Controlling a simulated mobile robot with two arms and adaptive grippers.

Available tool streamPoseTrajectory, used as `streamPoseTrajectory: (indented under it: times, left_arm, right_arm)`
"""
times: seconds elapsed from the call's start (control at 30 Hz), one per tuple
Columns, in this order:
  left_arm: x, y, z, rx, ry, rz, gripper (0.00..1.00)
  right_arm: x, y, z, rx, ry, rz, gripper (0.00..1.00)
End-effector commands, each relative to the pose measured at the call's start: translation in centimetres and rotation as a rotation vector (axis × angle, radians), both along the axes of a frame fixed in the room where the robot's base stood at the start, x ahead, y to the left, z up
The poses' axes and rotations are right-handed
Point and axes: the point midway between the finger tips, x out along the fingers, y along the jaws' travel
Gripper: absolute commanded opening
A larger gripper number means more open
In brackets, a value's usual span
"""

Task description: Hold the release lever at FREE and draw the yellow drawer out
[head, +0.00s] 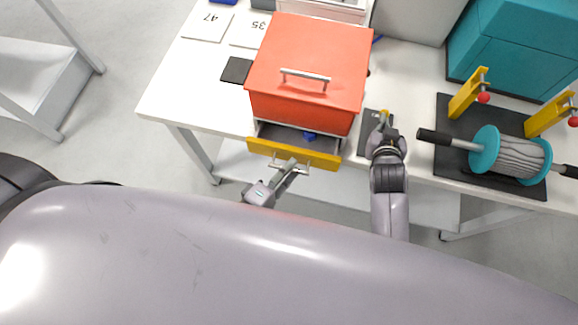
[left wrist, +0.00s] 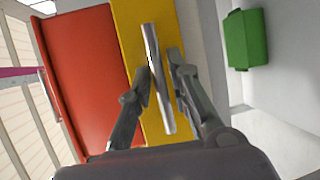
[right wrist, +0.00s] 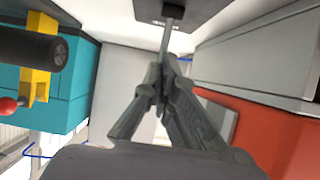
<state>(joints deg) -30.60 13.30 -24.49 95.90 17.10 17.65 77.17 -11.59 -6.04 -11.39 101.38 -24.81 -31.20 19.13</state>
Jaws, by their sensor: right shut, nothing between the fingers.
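The yellow drawer front (head: 265,148) stands partly out of the red cabinet (head: 310,60), with a blue item (head: 309,135) inside. My left gripper (head: 290,168) is at the drawer's bar handle. In the left wrist view the metal handle (left wrist: 154,50) lies between the fingers (left wrist: 157,78), which appear closed on it. My right gripper (head: 384,128) is at the release lever's dark plate (head: 367,147), right of the cabinet. In the right wrist view its fingers (right wrist: 160,80) are shut and empty by the lever's thin stem (right wrist: 167,38). The FREE marking cannot be read.
A teal cable reel (head: 485,152) with yellow brackets (head: 467,94) on a black mat (head: 452,110) stands to the right. A teal case (head: 500,50) is behind it. Number cards (head: 207,26) lie at the left. A green box (left wrist: 244,40) shows in the left wrist view.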

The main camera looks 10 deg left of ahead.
Motion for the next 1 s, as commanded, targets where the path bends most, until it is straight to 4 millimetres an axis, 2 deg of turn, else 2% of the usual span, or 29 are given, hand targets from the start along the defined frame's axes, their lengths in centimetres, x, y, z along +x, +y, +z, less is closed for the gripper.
streamPoseTrajectory:
  times: [0.5, 0.7, 1.0]
  left_arm:
    - [-8.9, 3.7, 1.7, 0.0, 0.003, -0.001, 0.18]
    - [-10.4, 4.4, 2.1, 0.001, 0.0, 0.0, 0.18]
    - [-10.5, 4.4, 2.1, 0.0, -0.001, 0.0, 0.18]
  right_arm:
    - [0.0, 0.0, 0.0, 0.0, -0.001, 0.0, 0.0]
    - [0.0, 0.0, 0.0, 0.0, -0.001, 0.0, 0.0]
    - [0.0, 0.0, 0.1, 0.001, -0.001, 0.0, 0.0]
